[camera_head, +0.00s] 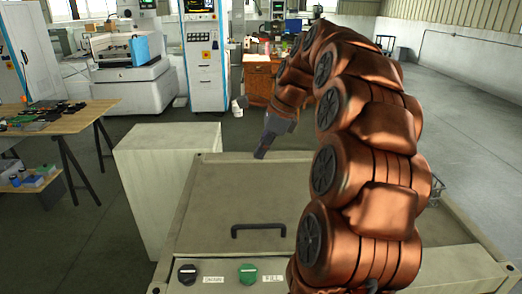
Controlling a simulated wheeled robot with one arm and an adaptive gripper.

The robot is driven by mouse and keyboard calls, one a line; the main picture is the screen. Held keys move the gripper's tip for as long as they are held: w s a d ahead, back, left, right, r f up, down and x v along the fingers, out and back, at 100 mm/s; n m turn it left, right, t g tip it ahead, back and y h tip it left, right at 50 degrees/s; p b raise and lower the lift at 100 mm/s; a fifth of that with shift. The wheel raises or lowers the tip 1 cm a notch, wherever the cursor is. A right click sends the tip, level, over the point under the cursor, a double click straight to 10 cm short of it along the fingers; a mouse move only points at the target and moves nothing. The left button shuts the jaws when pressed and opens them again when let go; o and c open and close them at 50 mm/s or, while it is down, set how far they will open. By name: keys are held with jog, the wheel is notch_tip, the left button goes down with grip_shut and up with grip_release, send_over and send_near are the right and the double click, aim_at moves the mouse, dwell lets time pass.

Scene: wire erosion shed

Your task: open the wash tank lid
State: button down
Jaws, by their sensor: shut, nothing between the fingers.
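The wash tank (182,240) stands in front of me, a pale grey-beige cabinet. Its flat lid (240,194) lies closed, with a black bar handle (258,227) near the lid's front edge. My copper arm arches over the tank's right part and hides that side of the lid. My gripper (260,156) hangs at the arm's far end, pointing down near the lid's back edge. It is shut and empty, well behind the handle and apart from it. Whether the fingertips touch the lid's back edge cannot be told.
A black button (187,273) and a green button (248,273) sit on the tank's front panel. A plain pale box (165,180) stands close against the tank's left side. A wooden table (62,122) with small parts is at left. Open floor lies at right.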

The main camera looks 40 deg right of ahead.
jog(key=c, duration=1.9)
grip_release()
jog(key=o, duration=0.8)
jog(key=shift+c, duration=0.2)
jog(key=shift+r, duration=0.1)
jog(key=v, duration=0.7)
jog(key=shift+r, duration=0.15)
jog(key=shift+c, duration=0.3)
